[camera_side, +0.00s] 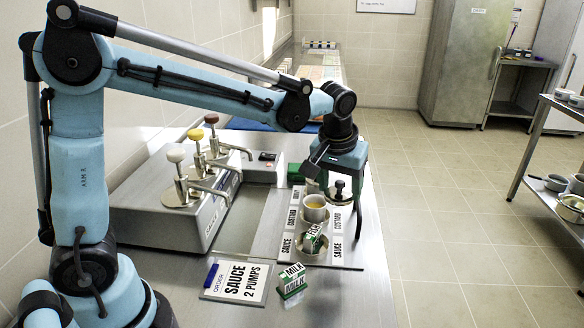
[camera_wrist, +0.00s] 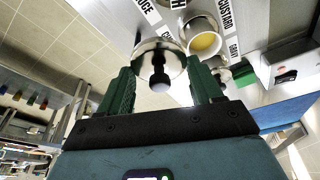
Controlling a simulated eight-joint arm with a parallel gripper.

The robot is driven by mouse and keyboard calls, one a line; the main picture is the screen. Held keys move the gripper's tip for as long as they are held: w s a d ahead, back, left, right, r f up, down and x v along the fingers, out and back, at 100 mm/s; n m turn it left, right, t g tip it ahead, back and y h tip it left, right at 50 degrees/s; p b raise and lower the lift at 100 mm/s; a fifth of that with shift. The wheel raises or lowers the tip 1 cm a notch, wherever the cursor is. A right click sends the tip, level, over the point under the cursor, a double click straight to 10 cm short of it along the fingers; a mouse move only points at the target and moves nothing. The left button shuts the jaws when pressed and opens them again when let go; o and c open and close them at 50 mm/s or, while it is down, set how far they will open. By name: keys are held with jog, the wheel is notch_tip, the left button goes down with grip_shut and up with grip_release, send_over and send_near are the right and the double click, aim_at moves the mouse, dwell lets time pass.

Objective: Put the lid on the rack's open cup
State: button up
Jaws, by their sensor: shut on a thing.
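My gripper (camera_side: 341,194) is shut on the lid, a shiny steel disc with a dark knob (camera_side: 338,199). In the wrist view the lid (camera_wrist: 152,58) sits between the two green fingers, knob toward the camera. The open cup (camera_side: 314,214) is white with yellow content and stands in the rack (camera_side: 346,256). The lid is held above the rack, just right of the cup in the side view and apart from it. In the wrist view the cup (camera_wrist: 203,48) is up and right of the lid, its mouth uncovered.
A green and white carton (camera_side: 313,237) leans in the rack's front place. The pump dispenser (camera_side: 165,222) stands left. The counter's right edge is close to the rack.

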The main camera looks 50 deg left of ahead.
jog(key=w+a+n, duration=0.1)
jog(key=w+a, duration=0.1)
jog(key=a, duration=0.7)
jog(key=shift+s+d+f, duration=0.1)
jog(key=shift+f, duration=1.4)
jog(key=shift+s+d+f, duration=0.1)
jog(key=shift+f, duration=1.4)
jog(key=shift+f, duration=0.2)
jog(key=o, duration=1.2)
jog(key=shift+r, duration=0.1)
notch_tip(320, 180, up, 7)
dwell(0.4)
